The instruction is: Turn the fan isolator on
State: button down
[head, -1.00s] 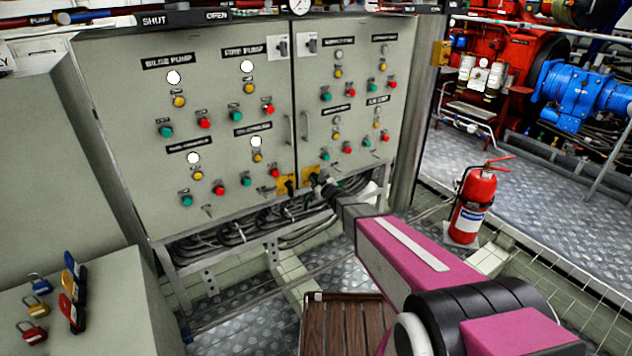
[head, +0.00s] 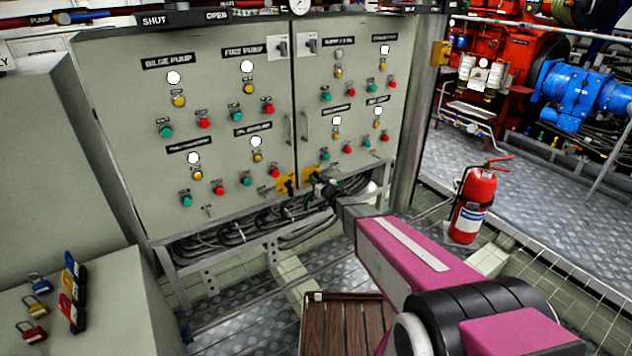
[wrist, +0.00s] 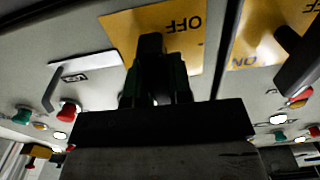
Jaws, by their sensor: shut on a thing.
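The grey control cabinet (head: 225,130) has two yellow isolator plates low at its door gap. My gripper (head: 318,182) is at the plate on the right door (head: 308,171). In the wrist view this plate (wrist: 120,28) shows upside-down OFF lettering. My gripper (wrist: 155,85) is shut on the black isolator handle (wrist: 150,45) in front of it. The fingers hide most of the handle, and its exact angle is unclear. The left door's plate (head: 283,184) shows in the wrist view (wrist: 258,30) with ON lettering and its own black handle (wrist: 300,55). No readable label names the fan isolator.
Push buttons and lamps cover both doors. Cables (head: 255,225) hang below the cabinet. A wooden slatted surface (head: 345,320) is below my arm. A fire extinguisher (head: 472,205) stands at the right. Padlocks (head: 38,284) lie on the left grey box.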

jog(key=c, duration=1)
grip_release()
jog(key=shift+c, duration=0.2)
jog(key=shift+s, duration=0.1)
jog(key=v, duration=1)
jog(key=shift+s+d, duration=0.25)
jog(key=v, duration=0.8)
jog(key=shift+w, duration=0.1)
